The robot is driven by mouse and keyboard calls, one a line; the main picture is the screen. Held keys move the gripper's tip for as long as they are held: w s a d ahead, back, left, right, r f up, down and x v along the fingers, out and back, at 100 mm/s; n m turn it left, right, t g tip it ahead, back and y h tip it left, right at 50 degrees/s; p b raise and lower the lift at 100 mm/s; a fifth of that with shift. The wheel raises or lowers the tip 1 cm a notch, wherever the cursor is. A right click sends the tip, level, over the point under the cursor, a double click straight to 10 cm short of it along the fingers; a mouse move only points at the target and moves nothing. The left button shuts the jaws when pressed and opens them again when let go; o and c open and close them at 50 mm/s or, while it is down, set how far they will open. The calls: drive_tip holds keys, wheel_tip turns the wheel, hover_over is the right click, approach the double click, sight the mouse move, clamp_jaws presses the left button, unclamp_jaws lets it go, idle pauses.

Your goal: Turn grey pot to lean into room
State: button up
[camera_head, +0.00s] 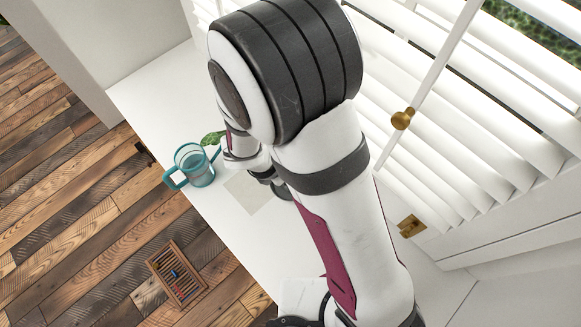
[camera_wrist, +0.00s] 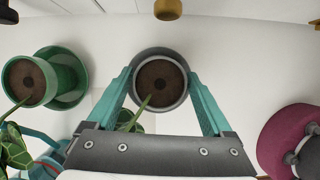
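In the wrist view the grey pot (camera_wrist: 160,58) stands on the white surface, seen from above. It holds dark brown soil, and a green stem runs from it toward the bottom of the picture, to leaves partly hidden behind my gripper's body. My gripper (camera_wrist: 161,78) has one teal finger on each side of the pot, close to its rim. I cannot tell whether the fingers press on it.
A green pot in a green saucer (camera_wrist: 78,80) stands left of the grey pot. A teal watering can (camera_head: 195,170) stands by the sill's room-side edge (camera_head: 150,90). White blinds (camera_head: 470,130) and a brass knob (camera_head: 402,119) are to the right. A wooden tray (camera_head: 178,275) lies below.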

drive_tip(key=shift+o, duration=0.7)
drive_tip(key=v, duration=1.5)
drive_tip(key=s+d+r+m+g+y, duration=0.1)
drive_tip(key=s+d+m, duration=0.5)
drive_tip(key=m, duration=0.9)
drive_tip(key=s+d+r+m+g+y, duration=0.2)
drive_tip(key=s+d+m, duration=0.4)
drive_tip(key=m, duration=1)
drive_tip(key=shift+r+m+y, duration=0.3)
drive_tip(key=shift+r+y, duration=0.15)
drive_tip(key=shift+y, duration=0.75)
